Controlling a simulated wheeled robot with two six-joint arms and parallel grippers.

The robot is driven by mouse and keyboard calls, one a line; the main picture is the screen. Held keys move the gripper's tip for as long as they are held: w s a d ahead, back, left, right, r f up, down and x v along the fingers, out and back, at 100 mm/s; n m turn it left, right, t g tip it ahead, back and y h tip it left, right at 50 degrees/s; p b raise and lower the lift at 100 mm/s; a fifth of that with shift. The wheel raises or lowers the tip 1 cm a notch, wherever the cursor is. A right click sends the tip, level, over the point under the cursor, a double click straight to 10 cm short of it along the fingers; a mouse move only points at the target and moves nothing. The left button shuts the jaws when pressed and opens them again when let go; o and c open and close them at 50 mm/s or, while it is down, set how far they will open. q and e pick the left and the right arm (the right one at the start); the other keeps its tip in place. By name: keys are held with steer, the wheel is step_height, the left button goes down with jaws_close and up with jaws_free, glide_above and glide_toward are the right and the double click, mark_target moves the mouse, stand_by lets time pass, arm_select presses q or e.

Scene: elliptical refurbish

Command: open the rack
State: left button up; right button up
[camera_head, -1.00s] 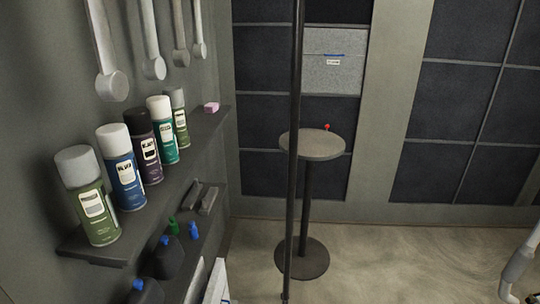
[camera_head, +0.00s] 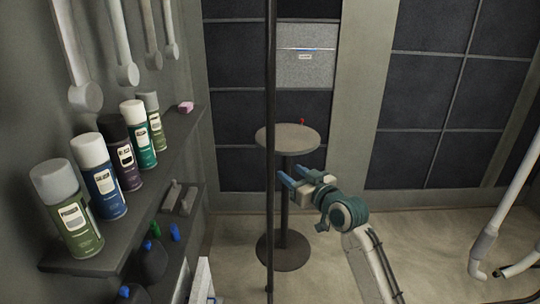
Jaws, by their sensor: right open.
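A rack of shelves on the left wall has an upper shelf (camera_head: 85,265) that holds several spray cans (camera_head: 67,215). A thin dark upright pole (camera_head: 270,80) stands in front of the room's middle; I cannot tell whether it belongs to the rack. My right gripper (camera_head: 297,177) has blue fingers and is open and empty. It points left, and in the picture it lies just right of the pole, with a gap between them. Its depth relative to the pole is unclear. My left gripper is not in view.
A small round table (camera_head: 288,138) with a tiny red object stands behind the pole. Dark wall panels and a grey panel (camera_head: 306,68) with a blue strip are at the back. A white bent tube (camera_head: 484,243) is at right.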

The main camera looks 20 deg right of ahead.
mark_target(273, 156)
steer(key=x, duration=0.3)
steer(key=r+p+x, duration=0.1)
steer(key=x, duration=0.2)
steer(key=p+x, duration=0.1)
steer(key=x, duration=0.2)
steer(key=shift+w+a+r, duration=0.15)
steer(key=shift+a+r, duration=0.1)
steer(key=shift+r, duration=0.05)
steer(key=shift+w+a+f, duration=0.1)
steer(key=shift+w+a, duration=0.05)
steer(key=shift+w, duration=0.4)
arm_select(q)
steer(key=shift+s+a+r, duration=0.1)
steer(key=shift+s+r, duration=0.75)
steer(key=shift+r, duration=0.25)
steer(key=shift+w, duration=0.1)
arm_select(e)
jaws_close()
